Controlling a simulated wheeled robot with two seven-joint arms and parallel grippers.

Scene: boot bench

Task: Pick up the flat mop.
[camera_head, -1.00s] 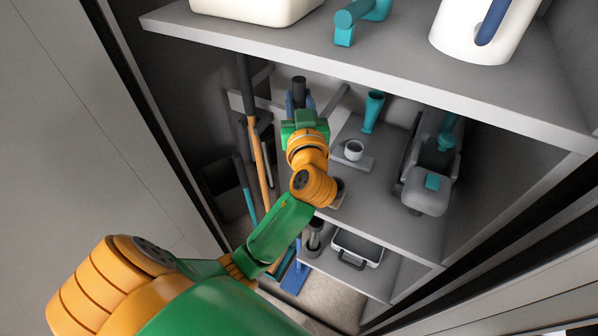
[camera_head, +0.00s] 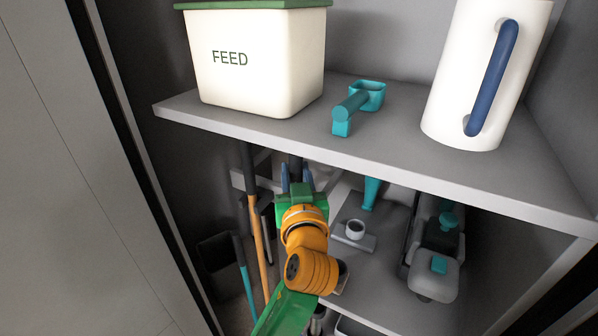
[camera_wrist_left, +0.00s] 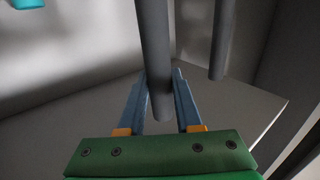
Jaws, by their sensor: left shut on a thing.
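My left gripper (camera_head: 296,182) is below the upper shelf, its blue fingers closed around an upright dark grey handle (camera_head: 295,168), which I take to be the flat mop's. In the left wrist view the handle (camera_wrist_left: 154,50) stands between the two fingers of the gripper (camera_wrist_left: 162,98). The handle's lower part and the mop's head are hidden in the head view now. My right gripper is not in view.
The upper shelf (camera_head: 420,165) overhangs the gripper and carries a FEED bin (camera_head: 255,70), a teal scoop (camera_head: 355,105) and a white jug (camera_head: 475,80). An orange-handled tool (camera_head: 257,235) and a teal-handled one (camera_head: 243,270) stand left.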

